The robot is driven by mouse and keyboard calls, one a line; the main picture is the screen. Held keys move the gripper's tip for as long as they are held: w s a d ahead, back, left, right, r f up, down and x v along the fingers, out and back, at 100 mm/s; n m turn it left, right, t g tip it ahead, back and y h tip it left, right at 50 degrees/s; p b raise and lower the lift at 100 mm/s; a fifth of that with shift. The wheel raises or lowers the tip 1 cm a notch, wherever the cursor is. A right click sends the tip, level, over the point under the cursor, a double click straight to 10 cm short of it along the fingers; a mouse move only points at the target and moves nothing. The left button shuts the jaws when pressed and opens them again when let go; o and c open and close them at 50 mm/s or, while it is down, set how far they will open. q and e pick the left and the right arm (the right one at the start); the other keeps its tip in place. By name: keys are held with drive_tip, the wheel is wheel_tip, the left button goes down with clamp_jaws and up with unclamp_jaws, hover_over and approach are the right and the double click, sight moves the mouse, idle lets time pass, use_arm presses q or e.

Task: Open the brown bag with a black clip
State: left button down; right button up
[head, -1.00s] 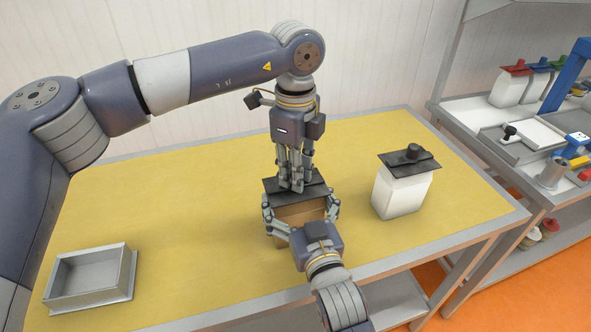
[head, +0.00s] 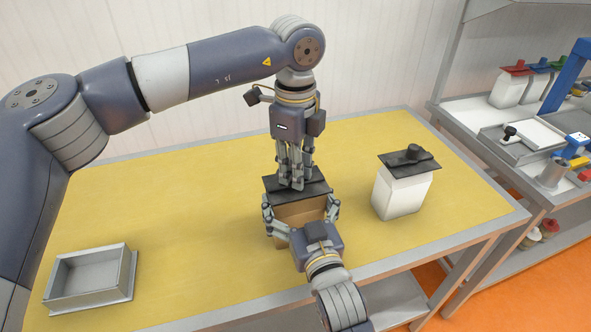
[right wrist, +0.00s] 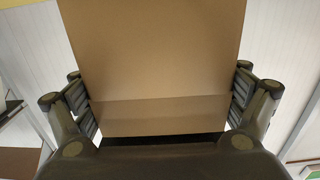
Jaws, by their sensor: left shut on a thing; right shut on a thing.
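The brown bag (head: 298,211) stands upright on the yellow table. A black clip (head: 312,187) lies across its top. My left gripper (head: 291,186) comes down from above and is shut at the top of the clip; its fingers hide the part they hold. My right gripper (head: 301,214) is shut on the bag from the front, with one finger on each side. In the right wrist view the brown bag (right wrist: 155,60) fills the space between the fingers of my right gripper (right wrist: 160,100).
A white bag (head: 403,192) with a black clip (head: 408,160) stands to the right on the table. A grey metal tray (head: 95,297) sits at the front left. A shelf (head: 470,118) with more clipped bags stands at the far right. The table's left middle is clear.

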use_arm(q)
drive_tip(key=shift+r, duration=0.8)
drive_tip(key=shift+r, duration=2)
use_arm(e)
drive_tip(key=o, duration=1.2)
drive_tip(key=shift+o, duration=0.2)
